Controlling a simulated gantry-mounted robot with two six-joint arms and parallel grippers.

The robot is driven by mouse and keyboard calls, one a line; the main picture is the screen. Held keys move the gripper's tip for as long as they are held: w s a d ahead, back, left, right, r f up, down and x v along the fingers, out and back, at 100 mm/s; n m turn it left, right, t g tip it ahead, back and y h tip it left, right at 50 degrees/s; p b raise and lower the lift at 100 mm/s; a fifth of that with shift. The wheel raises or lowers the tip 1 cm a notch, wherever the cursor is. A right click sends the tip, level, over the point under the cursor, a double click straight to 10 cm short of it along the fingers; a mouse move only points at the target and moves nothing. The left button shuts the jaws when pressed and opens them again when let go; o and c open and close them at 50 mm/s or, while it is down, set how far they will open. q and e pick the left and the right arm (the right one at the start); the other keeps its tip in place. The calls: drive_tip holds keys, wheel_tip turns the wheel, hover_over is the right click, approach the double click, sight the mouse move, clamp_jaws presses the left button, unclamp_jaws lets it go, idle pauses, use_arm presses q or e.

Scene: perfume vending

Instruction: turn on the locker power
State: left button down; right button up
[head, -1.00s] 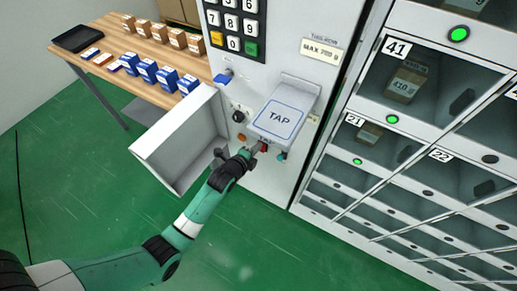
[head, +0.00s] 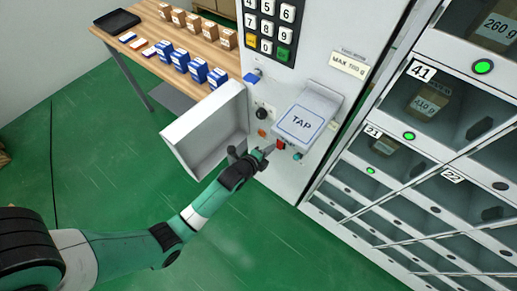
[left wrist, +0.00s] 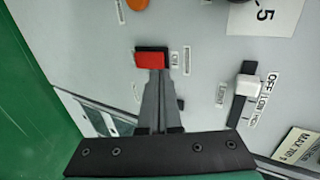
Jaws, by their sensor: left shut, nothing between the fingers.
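The locker's control panel (head: 268,175) is a light grey cabinet face. A red rocker switch (left wrist: 150,60) in a black frame is on it, beside a small label that reads ON; it also shows as a red patch below the TAP pad in the head view (head: 281,145). My left gripper (head: 266,151) is shut and empty. In the left wrist view the closed fingertips (left wrist: 154,72) are at the lower edge of the red switch and overlap it; whether they press it I cannot tell. My right gripper is not in view.
A white lever (left wrist: 248,91) marked OFF, LOW, HIGH is right of the switch. An orange button (head: 261,133), a black knob (head: 261,114) and the TAP pad (head: 302,122) are close by. An open white bin (head: 205,130) juts out left. Lockers (head: 420,150) stand right.

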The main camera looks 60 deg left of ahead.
use_arm(q)
drive_tip(key=w+r+p+v, duration=0.1)
drive_tip(key=p+v, duration=0.3)
drive_tip(key=v, duration=0.6)
drive_tip(key=shift+a+r, duration=0.2)
drive_tip(key=shift+r, duration=0.35)
drive_tip(key=shift+w, duration=0.1)
